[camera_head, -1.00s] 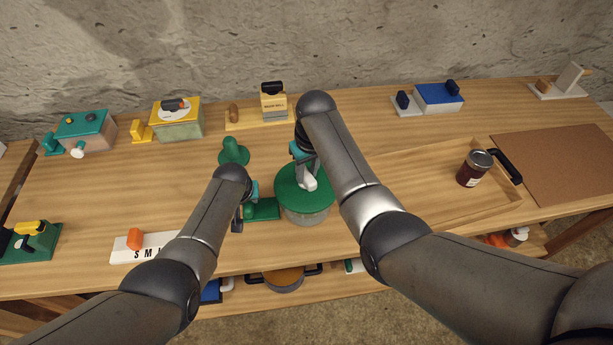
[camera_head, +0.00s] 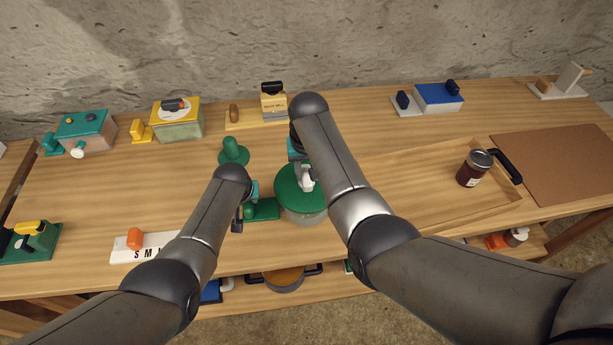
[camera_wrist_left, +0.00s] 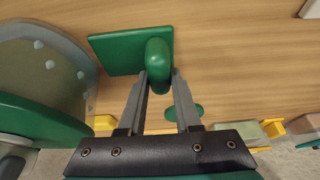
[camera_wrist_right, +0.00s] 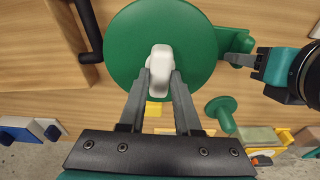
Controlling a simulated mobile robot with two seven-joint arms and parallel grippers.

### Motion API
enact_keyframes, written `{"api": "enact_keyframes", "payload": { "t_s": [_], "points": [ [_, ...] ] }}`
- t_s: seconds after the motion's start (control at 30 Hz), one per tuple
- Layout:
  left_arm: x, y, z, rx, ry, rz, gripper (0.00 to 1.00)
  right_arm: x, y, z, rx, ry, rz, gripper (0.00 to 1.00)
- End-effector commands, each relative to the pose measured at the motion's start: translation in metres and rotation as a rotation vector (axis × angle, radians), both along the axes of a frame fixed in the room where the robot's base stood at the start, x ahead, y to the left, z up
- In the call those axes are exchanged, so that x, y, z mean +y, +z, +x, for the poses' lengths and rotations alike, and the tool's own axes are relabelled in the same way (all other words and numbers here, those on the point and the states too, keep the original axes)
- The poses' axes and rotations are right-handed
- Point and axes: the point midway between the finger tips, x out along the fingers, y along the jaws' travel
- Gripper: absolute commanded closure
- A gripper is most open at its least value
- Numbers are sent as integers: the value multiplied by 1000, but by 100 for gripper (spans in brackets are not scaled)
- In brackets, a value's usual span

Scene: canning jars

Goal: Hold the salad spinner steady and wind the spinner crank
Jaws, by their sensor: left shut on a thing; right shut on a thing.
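The salad spinner has a round green lid (camera_head: 287,191) on a clear bowl (camera_head: 305,218) and stands near the table's front. Its white crank knob (camera_head: 306,181) sits on the lid. My right gripper (camera_wrist_right: 160,76) is shut on this white knob (camera_wrist_right: 160,58) from above. A green base piece with an upright rounded grip (camera_head: 249,210) stands at the spinner's left. My left gripper (camera_wrist_left: 160,80) is shut on that green grip (camera_wrist_left: 158,58). In the head view my arms partly hide both grippers.
A wooden tray (camera_head: 430,215) with a jar (camera_head: 474,168) lies to the right. A green knob-shaped piece (camera_head: 233,151) stands behind the left gripper. A white lettered block (camera_head: 125,250) is at the front left. Boxed devices line the back.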

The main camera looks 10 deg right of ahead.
Motion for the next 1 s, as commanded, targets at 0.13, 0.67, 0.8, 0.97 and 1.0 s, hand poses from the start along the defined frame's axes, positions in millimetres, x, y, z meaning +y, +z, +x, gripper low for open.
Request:
{"api": "enact_keyframes", "payload": {
  "t_s": [0.13, 0.67, 0.8, 0.97, 1.0],
  "points": [
    [0, -1, -1, 2, 0, 0, 100, 1, 0, 0, 1, -45, 2, 100],
    [0, -1, -1, 2, 0, 0, 100, 1, 0, 0, 1, -400, 1, 100],
    [0, -1, -1, 2, 0, 0, 100, 1, 0, 0, 1, -399, 1, 64],
    [0, -1, -1, 2, 0, 0, 100, 1, 0, 0, 1, -398, 1, 46],
    [0, -1, -1, 2, 0, 0, 100, 1, 0, 0, 1, -397, 1, 41]
  ]
}}
